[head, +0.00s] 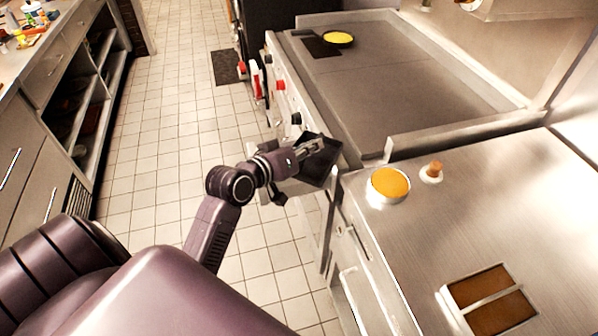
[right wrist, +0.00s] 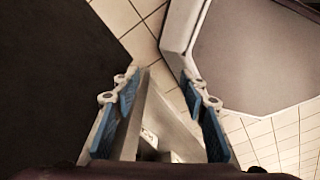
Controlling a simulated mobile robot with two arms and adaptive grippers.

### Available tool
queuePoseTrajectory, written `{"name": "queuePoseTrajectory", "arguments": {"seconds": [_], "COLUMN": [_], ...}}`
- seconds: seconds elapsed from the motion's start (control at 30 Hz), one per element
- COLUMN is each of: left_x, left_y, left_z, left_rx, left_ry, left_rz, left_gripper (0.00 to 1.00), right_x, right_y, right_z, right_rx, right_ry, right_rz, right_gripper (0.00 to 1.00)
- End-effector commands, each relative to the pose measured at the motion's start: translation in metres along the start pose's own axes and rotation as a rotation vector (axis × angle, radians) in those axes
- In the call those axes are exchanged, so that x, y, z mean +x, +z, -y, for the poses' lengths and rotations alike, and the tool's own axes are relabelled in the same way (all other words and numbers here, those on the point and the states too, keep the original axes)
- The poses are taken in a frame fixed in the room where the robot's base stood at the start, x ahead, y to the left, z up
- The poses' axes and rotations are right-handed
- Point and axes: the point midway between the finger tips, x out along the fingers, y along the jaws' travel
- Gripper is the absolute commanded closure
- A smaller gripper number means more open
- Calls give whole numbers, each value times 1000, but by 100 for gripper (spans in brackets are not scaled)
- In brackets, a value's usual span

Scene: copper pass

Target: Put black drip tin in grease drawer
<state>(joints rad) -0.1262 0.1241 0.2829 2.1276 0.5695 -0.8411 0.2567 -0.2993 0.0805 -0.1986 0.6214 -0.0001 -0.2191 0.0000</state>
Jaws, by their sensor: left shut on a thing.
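The black drip tin (head: 322,168) is a dark, open, square-sided tin at the front of the griddle unit in the head view. My left gripper (head: 308,149) is shut on it, and the fingers cover part of its rim. A grey metal part (head: 292,187) shows just below and left of the tin. It looks like the grease drawer sticking out of the front, but the arm and tin hide most of it. I cannot tell whether the tin touches it. My right gripper (right wrist: 160,112) is open, with blue pads apart and nothing between them.
A steel counter (head: 480,200) at right holds an orange-filled round tin (head: 390,184), a small stopper-like item (head: 432,172) and a brown inset (head: 490,300). Tiled floor (head: 165,130) is clear at left.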

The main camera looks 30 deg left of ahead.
Motion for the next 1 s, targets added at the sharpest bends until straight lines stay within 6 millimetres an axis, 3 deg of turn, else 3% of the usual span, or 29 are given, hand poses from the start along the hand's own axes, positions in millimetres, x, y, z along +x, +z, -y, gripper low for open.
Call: {"name": "queuePoseTrajectory", "arguments": {"seconds": [0.2, 0.43, 0.8, 1.0], "left_x": [26, 40, 28, 25], "left_y": [-17, -46, -100, -101], "left_z": [14, 18, 11, 16], "left_rx": [-62, -127, -226, -237], "left_ry": [-139, -294, -539, -586], "left_rz": [-107, -222, -395, -419], "left_gripper": [100, 100, 100, 100], "right_x": [8, 14, 22, 22], "right_y": [10, 8, 3, 3], "right_z": [1, 1, 1, 1], "right_rx": [0, 0, -1, -1], "right_ry": [-1, -1, 0, -1], "right_rz": [14, 11, 2, 1], "right_gripper": [60, 60, 60, 60]}}
